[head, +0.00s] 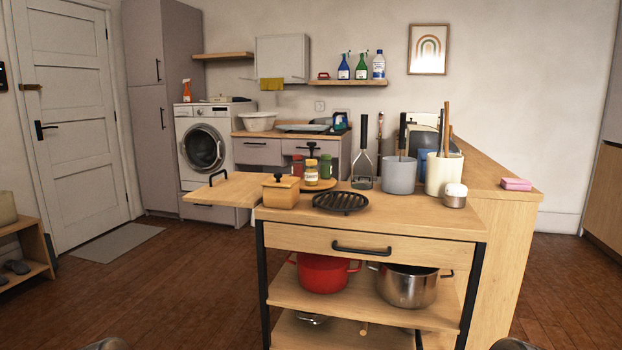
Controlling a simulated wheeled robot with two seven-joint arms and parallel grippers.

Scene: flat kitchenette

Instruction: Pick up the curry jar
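A small glass jar with a yellowish label and contents (311,173), which looks like the curry jar, stands upright on a round wooden board (320,184) on top of the kitchen cart. I cannot read its label. A red-topped jar (297,165) and a green jar (325,167) stand close beside it, with a dark-topped item just behind. Neither gripper shows; only rounded grey parts of mine appear at the bottom edge, far from the jar.

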